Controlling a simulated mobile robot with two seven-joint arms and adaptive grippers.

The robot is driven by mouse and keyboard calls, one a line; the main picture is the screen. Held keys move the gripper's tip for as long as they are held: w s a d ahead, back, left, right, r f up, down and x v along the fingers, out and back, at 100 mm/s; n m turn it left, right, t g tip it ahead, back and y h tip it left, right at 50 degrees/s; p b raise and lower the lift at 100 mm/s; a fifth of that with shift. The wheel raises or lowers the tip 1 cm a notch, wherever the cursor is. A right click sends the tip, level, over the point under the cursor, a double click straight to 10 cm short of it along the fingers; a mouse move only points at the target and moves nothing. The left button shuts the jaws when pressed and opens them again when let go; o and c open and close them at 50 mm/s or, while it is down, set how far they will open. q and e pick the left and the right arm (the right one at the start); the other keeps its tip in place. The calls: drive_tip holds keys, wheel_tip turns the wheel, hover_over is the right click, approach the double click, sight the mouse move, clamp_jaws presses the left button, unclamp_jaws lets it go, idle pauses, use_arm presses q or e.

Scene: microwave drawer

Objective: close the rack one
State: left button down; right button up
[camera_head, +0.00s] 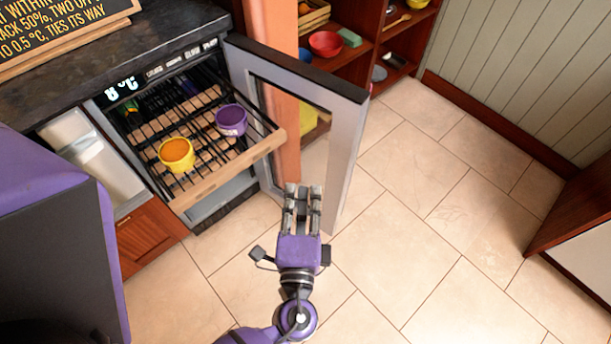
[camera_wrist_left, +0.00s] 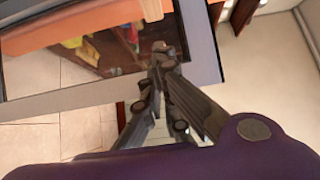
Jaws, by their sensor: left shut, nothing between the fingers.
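The rack (camera_head: 228,165) is a slatted shelf with a wooden front bar, pulled out of a cooler (camera_head: 155,72) under the dark counter. A yellow cup with orange contents (camera_head: 176,158) and a purple cup (camera_head: 231,121) stand on it. The cooler's glass door (camera_head: 346,165) is swung wide open to the right of the rack. My left gripper (camera_head: 303,190) is shut and empty, right of the rack's front bar and overlapping the door's lower part. In the left wrist view its fingers (camera_wrist_left: 163,55) overlap the door frame (camera_wrist_left: 70,98); I cannot tell if they touch. My right gripper is not in view.
A lit display (camera_head: 122,88) sits at the cooler's top. A dark sign (camera_head: 55,32) stands on the counter. Behind the door, wooden shelves hold a red bowl (camera_head: 326,43) and other items. The tiled floor (camera_head: 430,250) to the right is clear.

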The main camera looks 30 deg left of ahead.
use_arm(q)
drive_tip(key=s+a+p+x, duration=0.1)
drive_tip(key=a+p+x, duration=0.1)
drive_tip(key=x, duration=0.9)
drive_tip(key=shift+a+p, duration=0.2)
drive_tip(key=shift+p, duration=0.3)
drive_tip(key=b, duration=0.5)
approach(236, 93)
drive_tip(key=x, duration=0.4)
drive_tip(key=d+x, duration=0.1)
drive_tip(key=x, duration=0.1)
drive_tip(key=shift+w, duration=0.5)
drive_tip(key=shift+w+a, duration=0.25)
drive_tip(key=shift+a, duration=0.3)
drive_tip(key=shift+w+a+r+b, duration=0.1)
drive_tip(key=shift+a+r+b, duration=0.1)
drive_tip(key=shift+b, duration=0.1)
